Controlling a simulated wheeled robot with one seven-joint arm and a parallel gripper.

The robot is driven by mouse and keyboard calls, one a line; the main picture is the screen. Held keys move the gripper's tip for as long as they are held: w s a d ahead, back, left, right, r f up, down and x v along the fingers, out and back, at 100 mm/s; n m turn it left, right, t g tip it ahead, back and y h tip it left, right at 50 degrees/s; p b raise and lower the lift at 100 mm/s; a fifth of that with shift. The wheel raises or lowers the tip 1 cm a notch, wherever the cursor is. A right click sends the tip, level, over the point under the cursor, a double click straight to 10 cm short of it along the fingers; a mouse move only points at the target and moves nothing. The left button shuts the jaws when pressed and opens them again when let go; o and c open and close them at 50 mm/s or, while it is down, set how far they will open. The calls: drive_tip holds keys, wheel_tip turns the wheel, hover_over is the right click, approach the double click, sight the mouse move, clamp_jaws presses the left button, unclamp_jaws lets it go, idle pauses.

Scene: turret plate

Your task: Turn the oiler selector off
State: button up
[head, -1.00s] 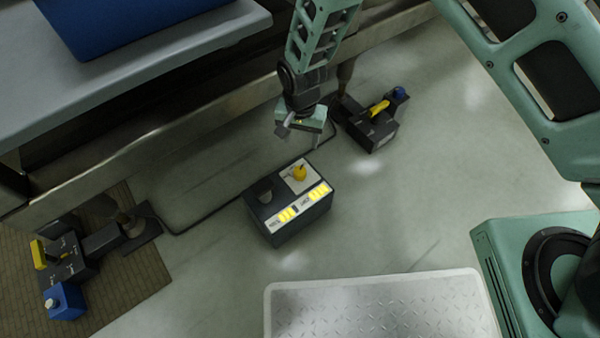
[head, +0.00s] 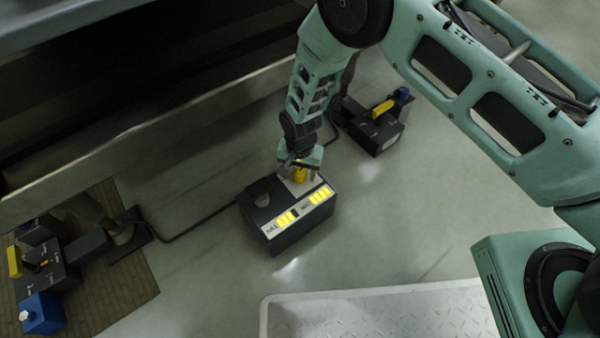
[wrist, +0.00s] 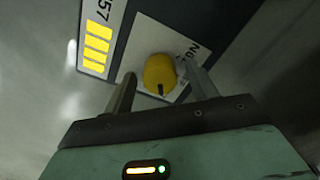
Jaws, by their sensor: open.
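A dark box (head: 290,238) stands on the floor in the middle of the head view. On its top are a yellow knob (head: 300,175) on a pale plate and a dark round knob (head: 262,199) to its left. No readable label tells which is the oiler selector. My gripper (head: 299,168) is right over the yellow knob, pointing down. In the wrist view my gripper (wrist: 158,82) is open, with a finger on either side of the yellow knob (wrist: 160,73), whose dark mark points toward the bottom. Whether the fingers touch it I cannot tell.
Another dark box (head: 376,134) with a yellow handle and blue part stands behind to the right. A black-and-blue unit (head: 42,275) is at the lower left on a brown mat. A metal tread plate (head: 370,315) lies in front.

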drive_tip(key=c, duration=1)
drive_tip(key=shift+r+n+p, duration=0.1)
drive_tip(key=shift+n+p, duration=0.2)
drive_tip(key=shift+p, duration=0.05)
drive_tip(key=shift+n+p, duration=0.8)
drive_tip(key=shift+n, duration=0.2)
drive_tip(key=n+p, duration=0.1)
drive_tip(key=n, duration=0.1)
drive_tip(key=shift+n, duration=0.3)
drive_tip(key=n+p, duration=0.2)
drive_tip(key=n, duration=0.4)
drive_tip(key=shift+p, duration=0.4)
drive_tip(key=shift+n, duration=0.4)
